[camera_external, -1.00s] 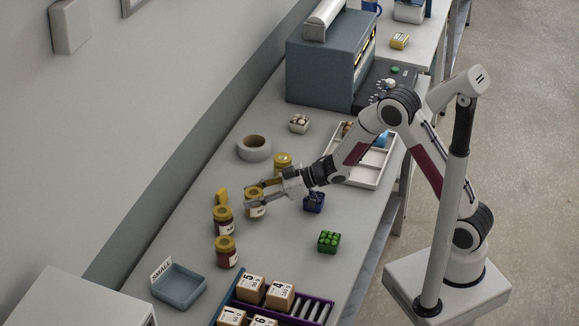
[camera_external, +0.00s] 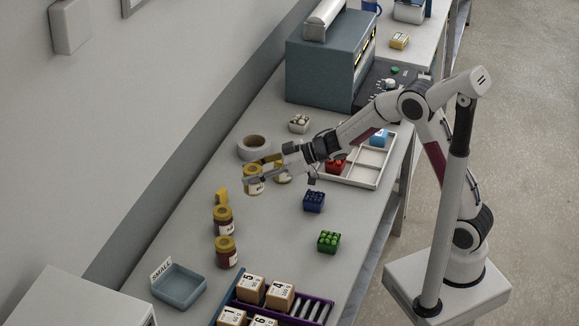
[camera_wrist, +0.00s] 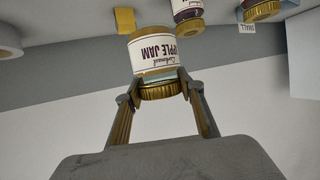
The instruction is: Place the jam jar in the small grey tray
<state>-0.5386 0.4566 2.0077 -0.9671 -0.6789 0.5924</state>
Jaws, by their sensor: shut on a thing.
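My gripper (camera_external: 256,176) is shut on a jam jar (camera_external: 253,187) with a gold lid, and holds it above the table. In the wrist view the jar (camera_wrist: 153,52) has a pale label reading apple jam, and the fingers of my gripper (camera_wrist: 160,88) are at its gold lid. The small grey tray (camera_external: 179,288), blue-grey and empty, lies at the lower left of the outside view. A sign reading SMALL (camera_external: 161,269) stands at its back corner. My gripper is well behind and right of the tray.
Two dark jam jars (camera_external: 223,220) (camera_external: 226,252) stand between my gripper and the tray. A yellow block (camera_external: 221,196) is behind them. A purple box (camera_external: 316,309) holds numbered blocks. A blue bin (camera_external: 314,202) and green bin (camera_external: 329,241) stand right.

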